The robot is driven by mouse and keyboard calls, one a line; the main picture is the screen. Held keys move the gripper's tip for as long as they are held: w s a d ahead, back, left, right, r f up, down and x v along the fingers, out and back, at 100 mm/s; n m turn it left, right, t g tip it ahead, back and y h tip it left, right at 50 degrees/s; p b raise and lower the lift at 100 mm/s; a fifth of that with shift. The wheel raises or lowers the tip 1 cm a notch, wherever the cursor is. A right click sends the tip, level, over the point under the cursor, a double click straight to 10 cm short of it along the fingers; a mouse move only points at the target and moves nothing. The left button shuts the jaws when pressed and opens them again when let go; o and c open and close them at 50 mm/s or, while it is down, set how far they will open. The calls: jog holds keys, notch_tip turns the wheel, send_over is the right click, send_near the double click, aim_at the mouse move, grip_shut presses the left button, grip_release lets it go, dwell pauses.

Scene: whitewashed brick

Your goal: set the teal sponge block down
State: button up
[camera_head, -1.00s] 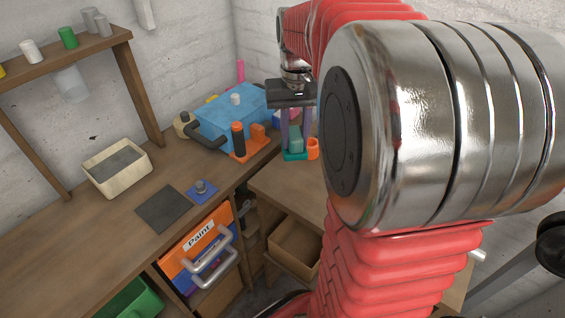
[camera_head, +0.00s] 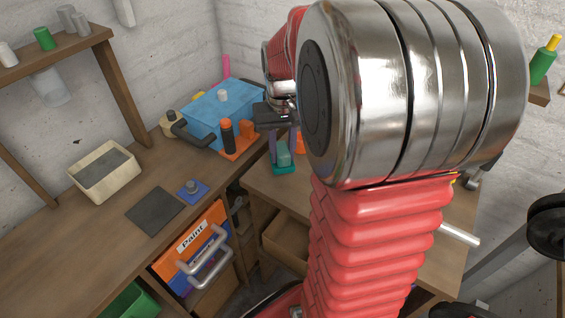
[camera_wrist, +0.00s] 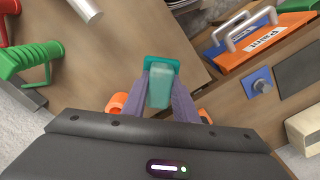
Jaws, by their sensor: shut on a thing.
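The teal sponge block (camera_head: 284,157) is pale teal with a darker teal base. It sits between the purple-grey fingers of my gripper (camera_head: 284,148), which is shut on it. In the wrist view the block (camera_wrist: 160,88) is between the fingers (camera_wrist: 164,98), its darker end facing away from the palm. The block is over the wooden side bench (camera_head: 263,194), near its edge with the long workbench. I cannot tell whether its base touches the wood. My arm hides much of that bench in the head view.
A blue box (camera_head: 218,112) and an orange stand (camera_head: 238,147) with a black-and-orange bottle are left of the gripper. A cream tray (camera_head: 105,178), dark mat (camera_head: 155,210) and blue knobbed plate (camera_head: 192,189) lie on the workbench.

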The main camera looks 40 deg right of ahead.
aim_at(282, 163)
jog(key=shift+f, duration=0.3)
jog(key=shift+f, duration=0.1)
jog(key=shift+f, duration=1.8)
jog(key=o, duration=1)
jog(key=shift+o, duration=0.2)
notch_tip(282, 163, up, 12)
jog(key=shift+r, duration=0.1)
